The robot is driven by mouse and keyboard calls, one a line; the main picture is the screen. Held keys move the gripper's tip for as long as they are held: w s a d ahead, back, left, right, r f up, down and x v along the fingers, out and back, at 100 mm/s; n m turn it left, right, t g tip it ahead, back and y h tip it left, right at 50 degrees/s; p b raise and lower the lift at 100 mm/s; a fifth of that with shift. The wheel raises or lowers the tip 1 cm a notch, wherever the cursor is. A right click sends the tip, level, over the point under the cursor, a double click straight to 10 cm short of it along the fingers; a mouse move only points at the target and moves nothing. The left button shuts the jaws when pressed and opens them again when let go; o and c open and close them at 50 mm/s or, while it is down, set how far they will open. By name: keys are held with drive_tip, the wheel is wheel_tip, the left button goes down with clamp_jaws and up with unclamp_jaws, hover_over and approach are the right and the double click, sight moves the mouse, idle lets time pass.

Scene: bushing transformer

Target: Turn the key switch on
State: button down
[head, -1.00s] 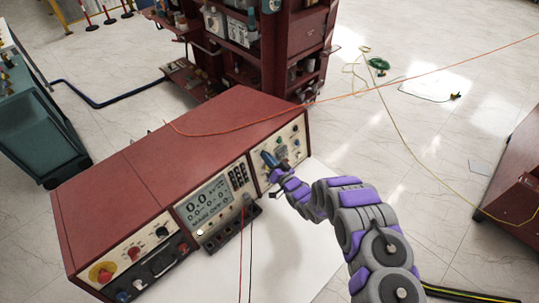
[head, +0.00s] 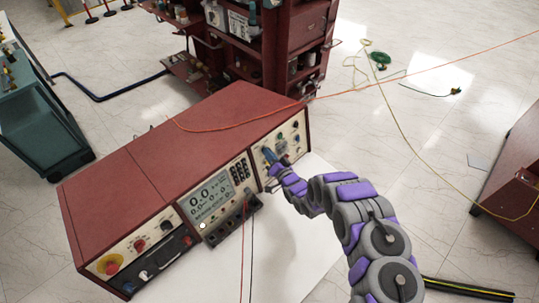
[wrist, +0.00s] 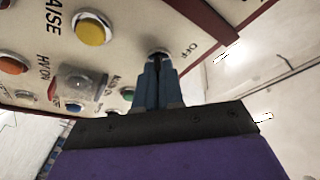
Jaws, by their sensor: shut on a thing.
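The key switch (wrist: 159,54) is on the cream panel of the red test unit (head: 180,165), with an "OFF" label beside it in the wrist view. My gripper (wrist: 158,75) is shut on the key switch, with its two blue fingertips close together at the panel. The fingers hide most of the key, so I cannot tell its exact angle. In the head view my gripper (head: 269,156) reaches the right-hand panel of the unit from the lower right.
Near the fingers are a yellow button (wrist: 92,28), a clear-covered switch (wrist: 80,86) and an orange button (wrist: 13,64). Red and black leads (head: 250,250) hang from the unit's front. A dark red rack (head: 270,50) stands behind, and an orange wire crosses above the unit.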

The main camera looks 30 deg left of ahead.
drive_tip(key=c, duration=1.5)
unclamp_jaws()
drive_tip(key=shift+w+r, duration=0.15)
drive_tip(key=shift+w, duration=0.2)
drive_tip(key=shift+o, duration=1.2)
drive_tip(key=shift+s+a+f, duration=0.15)
drive_tip(key=shift+a+f, duration=0.05)
drive_tip(key=b+v, duration=0.1)
drive_tip(key=v, duration=1.6)
drive_tip(key=shift+s, duration=0.15)
drive_tip(key=shift+d, duration=0.1)
